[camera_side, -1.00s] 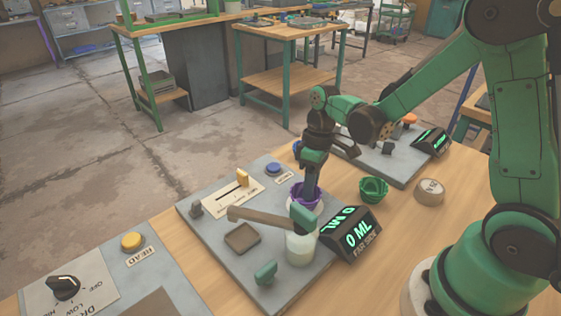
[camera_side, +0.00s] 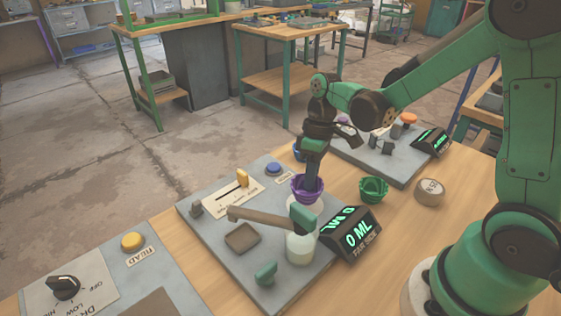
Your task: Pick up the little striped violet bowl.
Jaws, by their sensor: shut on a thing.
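The small violet bowl (camera_side: 306,190) is near the centre of the side view, behind the green-ended lever arm on the grey panel. My gripper (camera_side: 312,176) points down into it and is shut on it, with the fingertips partly hidden by the bowl. The bowl looks roughly upright, over a pale round thing that shows just below it. I cannot tell whether a small gap separates them. Stripes are hard to make out at this size.
A green bowl (camera_side: 373,190) and a round labelled weight (camera_side: 430,191) stand on the wooden table to the right. A black "0 ML" display (camera_side: 352,236), a pale jar (camera_side: 300,249) and a lever arm (camera_side: 262,217) are close in front.

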